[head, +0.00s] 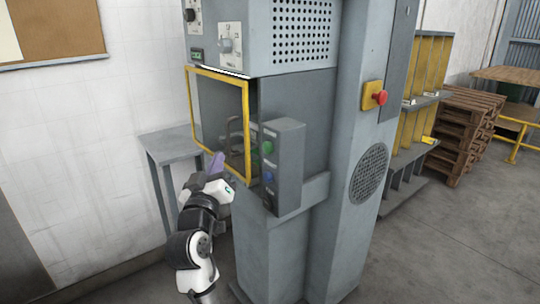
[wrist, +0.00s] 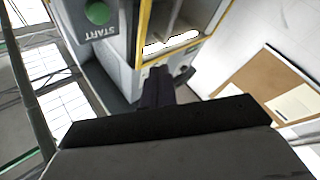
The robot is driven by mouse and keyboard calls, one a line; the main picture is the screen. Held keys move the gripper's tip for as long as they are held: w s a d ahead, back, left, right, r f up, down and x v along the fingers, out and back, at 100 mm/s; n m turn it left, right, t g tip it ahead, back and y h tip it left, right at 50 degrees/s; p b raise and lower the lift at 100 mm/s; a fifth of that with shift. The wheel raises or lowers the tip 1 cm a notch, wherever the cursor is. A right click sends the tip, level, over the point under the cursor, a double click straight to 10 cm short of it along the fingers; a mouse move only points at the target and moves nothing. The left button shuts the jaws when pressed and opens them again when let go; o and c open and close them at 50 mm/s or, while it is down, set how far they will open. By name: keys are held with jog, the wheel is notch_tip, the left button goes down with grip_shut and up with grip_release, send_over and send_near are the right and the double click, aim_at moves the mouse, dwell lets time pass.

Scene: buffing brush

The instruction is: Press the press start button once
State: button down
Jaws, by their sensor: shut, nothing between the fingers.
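The green start button (head: 268,148) is on the face of a grey control box (head: 287,165) on the front of the machine. In the wrist view the green button (wrist: 98,12) is at the upper left, with the word START beside it. My gripper (head: 217,160) is left of the control box, in front of the yellow-framed guard. In the wrist view my gripper (wrist: 160,82) is shut and empty, pointing toward the machine. It is to the right of the button in that view and apart from it.
A blue button (head: 268,177) sits below the green one. The yellow-framed guard (head: 248,135) is close to my gripper. A red stop button (head: 380,97) is on the right column. A small grey table (head: 165,145) stands at the left by the wall.

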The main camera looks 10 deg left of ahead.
aim_at(267, 148)
jog(key=shift+w+d+f+h, duration=0.1)
jog(key=shift+d+f+h, duration=0.35)
jog(key=shift+d, duration=0.2)
jog(key=w+d+p, duration=0.2)
jog(key=w+d, duration=0.3)
jog(key=w, duration=0.2)
jog(key=shift+d, duration=0.2)
dwell(2.0)
jog(key=shift+w+d, duration=0.25)
jog(key=shift+w, duration=0.05)
